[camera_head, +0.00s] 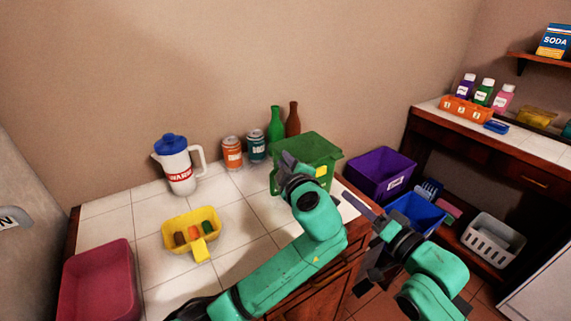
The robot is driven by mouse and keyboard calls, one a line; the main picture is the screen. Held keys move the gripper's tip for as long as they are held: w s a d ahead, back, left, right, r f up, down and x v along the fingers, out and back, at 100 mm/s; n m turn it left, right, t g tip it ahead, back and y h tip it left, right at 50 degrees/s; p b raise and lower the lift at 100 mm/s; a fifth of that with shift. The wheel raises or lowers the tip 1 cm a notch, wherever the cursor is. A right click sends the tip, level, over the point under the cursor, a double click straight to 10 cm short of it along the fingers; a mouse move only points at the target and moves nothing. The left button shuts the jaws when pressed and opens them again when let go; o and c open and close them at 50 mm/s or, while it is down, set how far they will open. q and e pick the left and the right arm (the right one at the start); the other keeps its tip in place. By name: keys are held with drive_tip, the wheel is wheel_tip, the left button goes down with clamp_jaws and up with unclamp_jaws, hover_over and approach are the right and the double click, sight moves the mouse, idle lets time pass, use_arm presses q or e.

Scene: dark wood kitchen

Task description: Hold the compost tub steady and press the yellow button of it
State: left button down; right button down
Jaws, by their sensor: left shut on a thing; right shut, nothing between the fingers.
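The green compost tub (312,146) stands upright on the white tiled counter, near its right end. Its yellow button (321,171) is on the front face, towards the right. My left gripper (288,160) is at the tub's left front side and shut on it; my wrist hides part of the tub's lower front. My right gripper (347,194) is shut and empty, its tips to the lower right of the yellow button and apart from it.
Green and brown bottles (276,127) and two cans (232,153) stand behind and left of the tub. A white jug (177,167), a yellow basket (176,223) and a red tray (100,285) are further left. A purple bin (381,171) and a blue bin (417,212) are to the right.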

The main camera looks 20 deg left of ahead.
sight(320, 172)
drive_tip(key=shift+f, duration=0.1)
idle(0.6)
drive_tip(key=m+t+h, duration=0.2)
drive_tip(key=m+t, duration=0.1)
drive_tip(key=m, duration=0.8)
drive_tip(key=m+t+h, duration=0.2)
drive_tip(key=m+t, duration=0.1)
drive_tip(key=m, duration=0.8)
drive_tip(key=d+m+t+h, duration=0.1)
drive_tip(key=m+t, duration=0.3)
drive_tip(key=m, duration=0.8)
drive_tip(key=shift+s+f+h, duration=0.35)
drive_tip(key=shift+h, duration=0.05)
drive_tip(key=w+a, duration=0.5)
drive_tip(key=a, duration=0.2)
drive_tip(key=shift+w, duration=0.15)
